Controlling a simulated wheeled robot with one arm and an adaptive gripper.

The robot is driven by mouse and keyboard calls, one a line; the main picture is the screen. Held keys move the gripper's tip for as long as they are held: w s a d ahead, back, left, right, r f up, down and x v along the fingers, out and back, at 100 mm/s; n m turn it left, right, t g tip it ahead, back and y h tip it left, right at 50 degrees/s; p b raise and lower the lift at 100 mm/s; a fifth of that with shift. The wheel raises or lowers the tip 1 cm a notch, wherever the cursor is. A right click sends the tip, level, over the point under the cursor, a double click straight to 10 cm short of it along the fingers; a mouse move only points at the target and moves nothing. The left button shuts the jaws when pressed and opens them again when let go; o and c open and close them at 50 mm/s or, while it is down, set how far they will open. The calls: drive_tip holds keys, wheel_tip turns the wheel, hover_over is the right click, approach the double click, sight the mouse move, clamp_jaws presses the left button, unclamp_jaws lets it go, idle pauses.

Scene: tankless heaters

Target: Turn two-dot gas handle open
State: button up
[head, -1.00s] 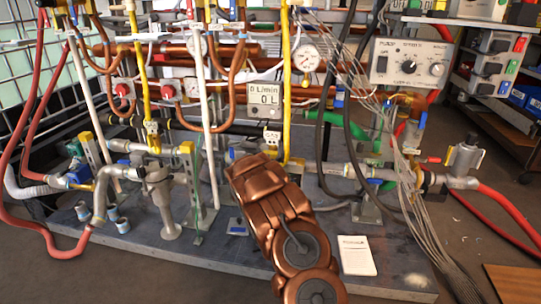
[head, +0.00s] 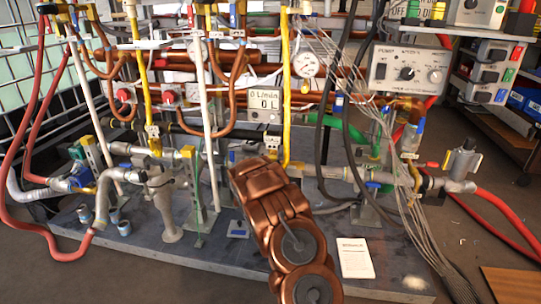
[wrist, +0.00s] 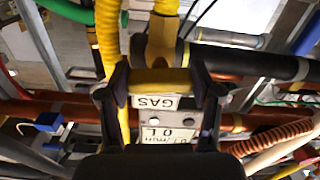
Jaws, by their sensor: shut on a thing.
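In the wrist view my gripper (wrist: 160,82) has its two dark fingers on either side of a yellow handle bar (wrist: 158,76) and is shut on it. The handle lies crosswise between the fingers, at the end of a yellow fitting (wrist: 162,45). A white tag reading GAS (wrist: 155,102) hangs just past the handle, upside down in this view. I cannot make out dots on the handle for certain. In the head view my copper-coloured arm reaches toward a yellow gas pipe (head: 286,85); the fingertips and the gripped handle are hidden there.
A flow display reading 0 L (head: 265,105) and a round gauge (head: 306,65) are close to the yellow pipe. Pipes and hoses crowd both sides. A control box (head: 408,66) stands at right, with a loose cable bundle (head: 408,190) below it. The front of the base plate is mostly clear.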

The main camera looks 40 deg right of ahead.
drive_tip(key=n+p, duration=0.1)
drive_tip(key=p, duration=0.1)
drive_tip(key=n+p, duration=0.2)
drive_tip(key=p, duration=0.1)
drive_tip(key=shift+r, duration=0.3)
drive_tip(key=n+p, duration=0.5)
drive_tip(key=shift+a+f, duration=0.1)
drive_tip(key=n+p, duration=0.3)
drive_tip(key=p, duration=0.1)
drive_tip(key=shift+w+n, duration=0.1)
drive_tip(key=shift+n, duration=0.2)
drive_tip(key=n+p, duration=0.3)
drive_tip(key=shift+f+n+p, duration=0.1)
drive_tip(key=shift+n+p, duration=0.2)
drive_tip(key=shift+n, duration=0.1)
drive_tip(key=shift+f, duration=0.1)
drive_tip(key=o, duration=1.2)
drive_tip(key=shift+c, duration=0.2)
